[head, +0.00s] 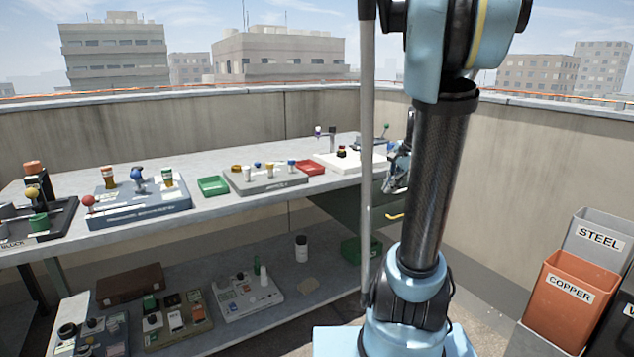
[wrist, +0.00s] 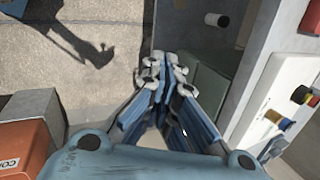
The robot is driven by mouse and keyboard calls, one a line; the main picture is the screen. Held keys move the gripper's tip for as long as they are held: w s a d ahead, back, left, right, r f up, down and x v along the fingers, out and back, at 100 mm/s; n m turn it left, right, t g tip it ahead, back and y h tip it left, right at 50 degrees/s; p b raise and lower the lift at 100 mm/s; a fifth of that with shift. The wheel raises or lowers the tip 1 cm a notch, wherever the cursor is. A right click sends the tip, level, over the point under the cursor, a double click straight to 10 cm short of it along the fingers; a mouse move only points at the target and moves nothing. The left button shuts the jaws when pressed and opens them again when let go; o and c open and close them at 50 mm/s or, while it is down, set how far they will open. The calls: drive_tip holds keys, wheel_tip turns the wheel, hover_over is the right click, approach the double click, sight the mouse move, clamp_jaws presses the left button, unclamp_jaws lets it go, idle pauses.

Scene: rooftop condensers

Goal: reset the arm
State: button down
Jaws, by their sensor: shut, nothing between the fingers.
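My gripper (wrist: 163,72) points down and away in the wrist view, its blue and grey fingers drawn together with nothing between them. In the head view my gripper (head: 398,165) shows only in part, near the right end of the workbench (head: 225,207), partly hidden behind my own arm. My arm stands upright in the right half of the head view.
Panels with knobs, green (head: 212,186) and red (head: 310,167) trays, and a white board (head: 345,163) sit on the workbench. More devices and a brown case (head: 130,284) lie on the lower shelf. Copper (head: 568,303) and steel (head: 600,238) bins stand at right.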

drive_tip(key=s+a+f+n+h, duration=0.1)
drive_tip(key=s+f+n, duration=0.3)
drive_tip(key=s, duration=0.4)
drive_tip(key=s+a+f+n+g+h, duration=0.1)
drive_tip(key=s+a+f+n, duration=0.1)
drive_tip(key=s, duration=0.6)
drive_tip(key=s+a+f+n, duration=0.2)
drive_tip(key=s+f+n, duration=0.3)
drive_tip(key=s+n, duration=0.2)
drive_tip(key=shift+s+a+f+h, duration=0.25)
drive_tip(key=shift+s+f+h, duration=0.15)
drive_tip(key=shift+s, duration=0.2)
drive_tip(key=shift+w+f, duration=0.15)
drive_tip(key=shift+w, duration=0.3)
drive_tip(key=shift+s, duration=0.1)
